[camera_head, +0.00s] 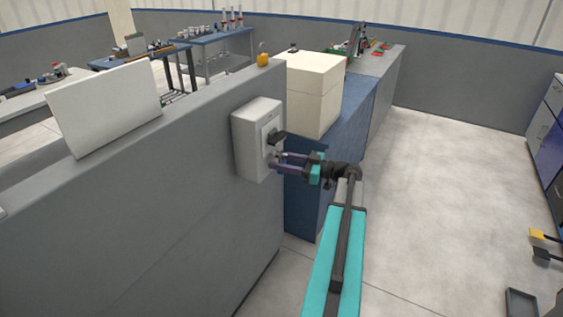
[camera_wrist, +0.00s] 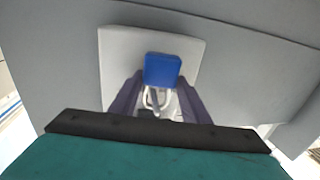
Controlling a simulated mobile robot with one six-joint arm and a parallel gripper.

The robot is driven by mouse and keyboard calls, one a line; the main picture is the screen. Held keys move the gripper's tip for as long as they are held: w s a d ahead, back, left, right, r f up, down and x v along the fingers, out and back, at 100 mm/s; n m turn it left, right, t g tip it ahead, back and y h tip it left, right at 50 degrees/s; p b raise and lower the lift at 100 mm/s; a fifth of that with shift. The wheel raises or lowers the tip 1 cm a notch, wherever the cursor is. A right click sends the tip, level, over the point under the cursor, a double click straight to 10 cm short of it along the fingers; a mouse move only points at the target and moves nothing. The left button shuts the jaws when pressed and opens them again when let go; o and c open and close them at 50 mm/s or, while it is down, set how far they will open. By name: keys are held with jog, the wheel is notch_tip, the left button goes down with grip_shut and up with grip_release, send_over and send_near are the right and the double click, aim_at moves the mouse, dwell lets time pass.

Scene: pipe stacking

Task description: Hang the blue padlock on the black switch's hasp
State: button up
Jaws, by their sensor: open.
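The white switch box (camera_head: 258,140) is on the grey wall, with its black switch (camera_head: 275,137) sticking out at the front. My gripper (camera_head: 277,160) is just below that switch, with its fingers towards the box. In the wrist view the blue padlock (camera_wrist: 162,70) shows against the pale box, with its silver shackle (camera_wrist: 147,101) towards my gripper. My gripper (camera_wrist: 158,88) is open, one finger on each side of the shackle area. A dark part (camera_wrist: 147,113) shows by the shackle. I cannot tell whether the shackle passes through the hasp. I cannot make out the padlock in the head view.
A yellow padlock (camera_head: 263,60) and a white panel (camera_head: 105,105) stand on the wall's top edge. A cream box (camera_head: 312,95) stands on a blue cabinet (camera_head: 345,125) beside the switch. The floor (camera_head: 450,170) to the right is mostly clear.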

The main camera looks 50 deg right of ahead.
jog(key=b+v, duration=0.3)
jog(key=v, duration=1)
jog(key=shift+s+d, duration=0.2)
jog(key=shift+s, duration=0.1)
jog(key=shift+r, duration=0.1)
